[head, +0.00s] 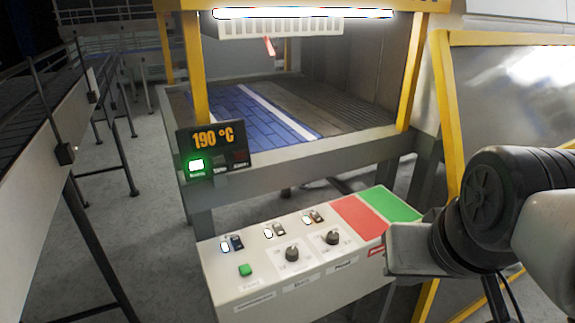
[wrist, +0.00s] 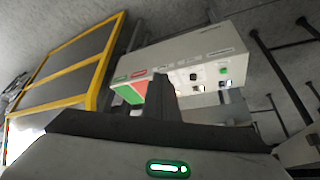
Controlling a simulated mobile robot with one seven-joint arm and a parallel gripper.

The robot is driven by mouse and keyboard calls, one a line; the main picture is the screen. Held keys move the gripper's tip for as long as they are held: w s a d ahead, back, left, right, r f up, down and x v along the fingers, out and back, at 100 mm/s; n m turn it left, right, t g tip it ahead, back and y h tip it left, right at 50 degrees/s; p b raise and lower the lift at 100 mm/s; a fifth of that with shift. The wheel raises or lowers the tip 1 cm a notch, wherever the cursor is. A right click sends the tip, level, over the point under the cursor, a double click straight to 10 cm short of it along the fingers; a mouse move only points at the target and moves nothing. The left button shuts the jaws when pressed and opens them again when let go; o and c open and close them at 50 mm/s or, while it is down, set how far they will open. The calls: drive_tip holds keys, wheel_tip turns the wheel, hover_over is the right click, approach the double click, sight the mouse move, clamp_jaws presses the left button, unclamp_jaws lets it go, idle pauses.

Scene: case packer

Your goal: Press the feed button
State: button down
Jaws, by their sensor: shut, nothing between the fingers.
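In the wrist view my gripper's dark fingers (wrist: 160,92) are shut and empty, hiding part of the box.
The control box (head: 290,295) also carries two black knobs (head: 292,253), several small switches (head: 232,243), and red (head: 358,216) and green (head: 390,203) panels. Behind it stands a yellow-framed machine with a 190 °C display (head: 212,139). A conveyor (head: 40,170) runs along the left.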

idle(0.3)
drive_tip(key=w+a+f+n+t+p, duration=0.1)
drive_tip(key=w+a+f+n, duration=0.2)
drive_tip(key=w, duration=0.4)
drive_tip(key=w+a+n+y, duration=0.1)
drive_tip(key=w+a+n, duration=0.25)
drive_tip(key=w, duration=0.45)
drive_tip(key=w+a+f+n+t+p, duration=0.1)
drive_tip(key=w+a+f+n, duration=0.15)
drive_tip(key=w+a, duration=0.35)
drive_tip(key=n+y+p, duration=0.1)
drive_tip(key=n+y, duration=0.4)
drive_tip(key=n, duration=0.4)
hover_over(247, 271)
wheel_tip(247, 271, down, 13)
drive_tip(key=shift+g, duration=0.4)
wheel_tip(247, 271, down, 9)
drive_tip(key=b, duration=0.7)
drive_tip(key=shift+r, duration=0.15)
